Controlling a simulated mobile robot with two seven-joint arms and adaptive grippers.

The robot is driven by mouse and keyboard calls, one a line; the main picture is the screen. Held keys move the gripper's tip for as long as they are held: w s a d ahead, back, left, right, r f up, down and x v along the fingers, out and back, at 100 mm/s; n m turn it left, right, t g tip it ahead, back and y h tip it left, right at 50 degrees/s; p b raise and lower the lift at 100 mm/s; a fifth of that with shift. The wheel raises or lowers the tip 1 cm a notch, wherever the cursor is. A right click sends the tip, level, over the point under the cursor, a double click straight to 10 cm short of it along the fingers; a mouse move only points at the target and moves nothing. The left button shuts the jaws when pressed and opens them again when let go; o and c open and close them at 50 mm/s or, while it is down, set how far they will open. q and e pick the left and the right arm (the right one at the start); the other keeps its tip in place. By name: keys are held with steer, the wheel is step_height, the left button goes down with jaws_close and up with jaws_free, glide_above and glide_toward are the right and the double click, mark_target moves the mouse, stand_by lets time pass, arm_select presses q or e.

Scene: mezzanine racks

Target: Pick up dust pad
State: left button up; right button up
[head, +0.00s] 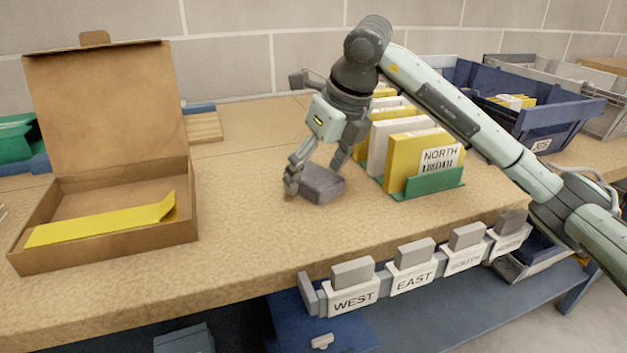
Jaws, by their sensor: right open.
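The dust pad (324,186) looks like a small dark grey block lying flat on the wooden bench, left of the file rack marked NORTH. My right gripper (314,181) points down at it from above. Its fingers are apart, one at the pad's left end and the other behind its right side. I cannot tell whether either finger touches the pad. The pad rests on the bench. My left gripper is not in the view.
An open cardboard box (120,238) with a yellow strip (95,226) inside stands at the left. The green rack (430,184) with yellow and white folders is close on the right. Blue bins (560,118) stand behind. Labelled holders (352,295) line the bench's front edge.

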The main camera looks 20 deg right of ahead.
steer(key=shift+f+b, duration=0.25)
steer(key=shift+b, duration=0.05)
stand_by(0.4)
steer(key=c, duration=1.1)
steer(key=shift+r, duration=0.15)
steer(key=shift+c, duration=0.2)
